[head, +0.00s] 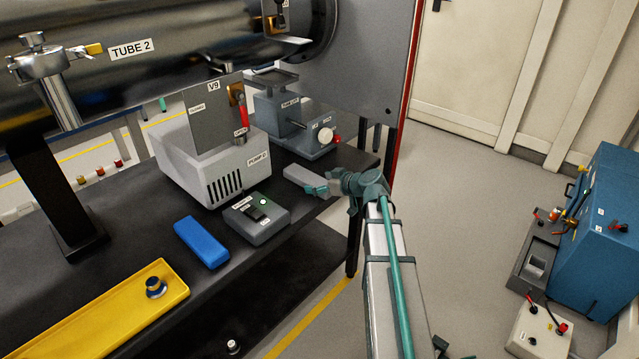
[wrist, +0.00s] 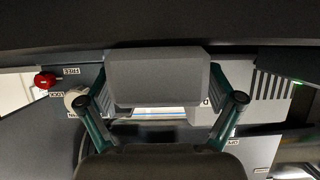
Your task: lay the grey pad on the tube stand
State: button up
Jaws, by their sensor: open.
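The grey pad (head: 305,179) is a flat block at the right front of the dark bench. In the wrist view the pad (wrist: 155,78) sits between the two teal fingers of my gripper (head: 319,189). The gripper is open, with a finger at each side of the pad; I cannot tell whether they touch it, or whether the pad rests on the bench. The tube stand (head: 278,105) is a grey device behind the pad, with a small flat plate on top, a white knob and a red knob. Its red knob (wrist: 45,80) shows at left in the wrist view.
A light grey pump box (head: 222,165) with an upright panel stands left of the tube stand. A switch box (head: 257,217), a blue block (head: 201,242) and a yellow tray (head: 95,322) lie along the bench front. A large steel tube (head: 190,45) runs above.

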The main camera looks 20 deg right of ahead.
jog(key=v, duration=1.8)
jog(key=shift+s+r, duration=0.25)
jog(key=shift+s, duration=0.05)
dwell(0.3)
jog(key=shift+d, duration=0.1)
dwell(0.3)
